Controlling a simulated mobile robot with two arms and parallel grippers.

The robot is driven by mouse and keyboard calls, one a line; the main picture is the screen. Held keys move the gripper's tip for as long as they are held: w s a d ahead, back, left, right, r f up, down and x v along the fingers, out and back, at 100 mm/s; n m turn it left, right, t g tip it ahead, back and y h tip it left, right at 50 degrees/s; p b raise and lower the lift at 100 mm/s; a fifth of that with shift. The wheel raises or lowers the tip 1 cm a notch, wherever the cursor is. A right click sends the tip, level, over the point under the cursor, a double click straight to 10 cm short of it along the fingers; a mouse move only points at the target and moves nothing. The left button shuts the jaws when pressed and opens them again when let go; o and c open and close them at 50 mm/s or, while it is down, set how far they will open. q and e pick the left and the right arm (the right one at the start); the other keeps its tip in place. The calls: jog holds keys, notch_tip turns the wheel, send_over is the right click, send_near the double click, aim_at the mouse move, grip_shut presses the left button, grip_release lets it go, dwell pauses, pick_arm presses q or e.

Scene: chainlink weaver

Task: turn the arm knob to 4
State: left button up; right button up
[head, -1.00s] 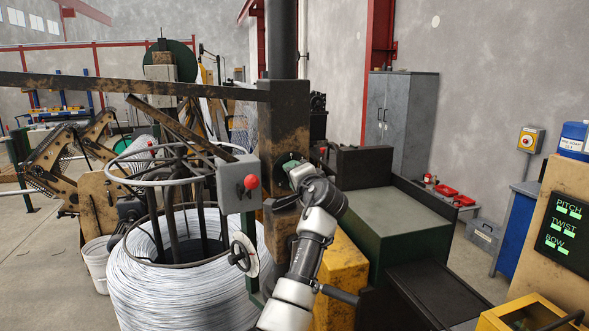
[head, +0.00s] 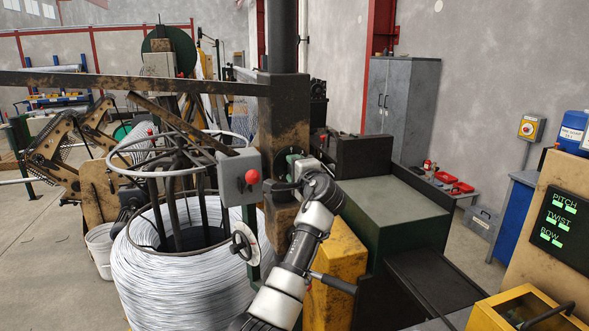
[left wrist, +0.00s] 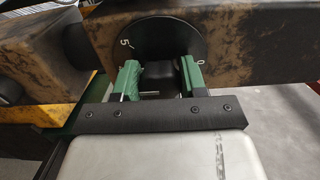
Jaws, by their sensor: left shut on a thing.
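The arm knob (left wrist: 157,76) is a black block-shaped grip in front of a round black dial (left wrist: 150,40) in the left wrist view. A white 5 shows at the dial's left and a 0 at its right; any other numbers are hidden. My left gripper (left wrist: 159,66) is shut on the knob, one green finger on each side. In the head view my left gripper (head: 294,165) is at the dark column, and my wrist hides most of the knob. The knob's exact setting cannot be read. My right gripper is not in view.
A grey box with a red button (head: 251,177) and a handwheel (head: 242,243) stand just left of my arm. A wire coil (head: 185,280) is farther left. A green-black bench (head: 390,208) is to the right, and a PITCH/TWIST/BOW panel (head: 562,220) stands far right.

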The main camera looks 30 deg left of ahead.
pick_arm(q)
jog(key=o, duration=0.9)
jog(key=shift+w, duration=0.1)
jog(key=shift+d, duration=0.1)
jog(key=shift+s+d+f, duration=0.1)
jog(key=shift+s+d, duration=0.1)
jog(key=b+v, duration=0.5)
jog(key=v, duration=0.5)
jog(key=shift+d, duration=0.1)
